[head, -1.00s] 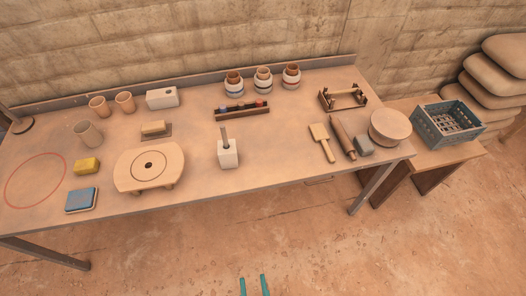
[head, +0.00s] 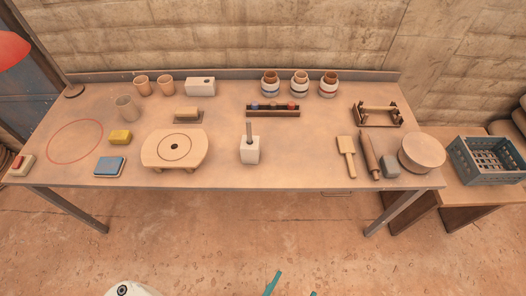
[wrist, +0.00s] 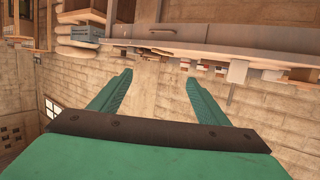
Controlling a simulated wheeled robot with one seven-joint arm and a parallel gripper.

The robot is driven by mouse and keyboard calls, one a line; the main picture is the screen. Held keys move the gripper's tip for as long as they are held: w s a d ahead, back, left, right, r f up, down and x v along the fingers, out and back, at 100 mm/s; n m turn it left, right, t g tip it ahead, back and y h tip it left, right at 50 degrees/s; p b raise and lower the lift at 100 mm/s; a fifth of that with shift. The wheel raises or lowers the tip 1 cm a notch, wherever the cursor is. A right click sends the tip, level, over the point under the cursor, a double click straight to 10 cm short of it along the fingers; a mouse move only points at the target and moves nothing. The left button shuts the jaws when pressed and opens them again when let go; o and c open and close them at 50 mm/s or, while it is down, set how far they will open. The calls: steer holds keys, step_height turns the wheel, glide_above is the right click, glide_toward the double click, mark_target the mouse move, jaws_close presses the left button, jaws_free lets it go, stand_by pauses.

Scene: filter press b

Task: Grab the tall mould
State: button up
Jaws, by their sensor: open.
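Two pale blocks on the table could be the tall mould; I cannot tell which from looks alone. One is an upright white block (head: 250,151) with a brown stick rising from its top, near the middle front. The other is a longer white block (head: 200,86) with a dark hole, at the back left of centre. My gripper (head: 291,289) shows only as teal fingertips at the bottom edge of the head view, in front of the table and apart from everything. In the wrist view my gripper (wrist: 159,78) is open with nothing between its fingers.
A round-topped wooden stand (head: 155,152) is left of the upright block. A rack (head: 273,112) of small coloured items lies behind it. A wooden paddle (head: 346,155) and rolling pin (head: 370,157) lie to the right. A blue-grey crate (head: 489,160) stands on the lower side bench.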

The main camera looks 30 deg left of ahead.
steer(key=w+a+f+n+g+y, duration=0.1)
steer(key=w+a+f, duration=0.1)
steer(key=w, duration=0.3)
steer(key=w+a+f+y, duration=0.1)
steer(key=w+a+f, duration=0.15)
steer(key=w, duration=0.25)
steer(key=n+g+y, duration=0.5)
steer(key=n+y, duration=0.3)
glide_toward(250, 146)
steer(key=w+f, duration=0.2)
steer(key=shift+n, duration=0.3)
steer(key=x, duration=1)
steer(key=shift+s+a+f, duration=0.2)
steer(key=shift+a+f, duration=0.05)
steer(key=shift+a, duration=0.3)
steer(key=shift+c, duration=0.4)
steer(key=c, duration=1.4)
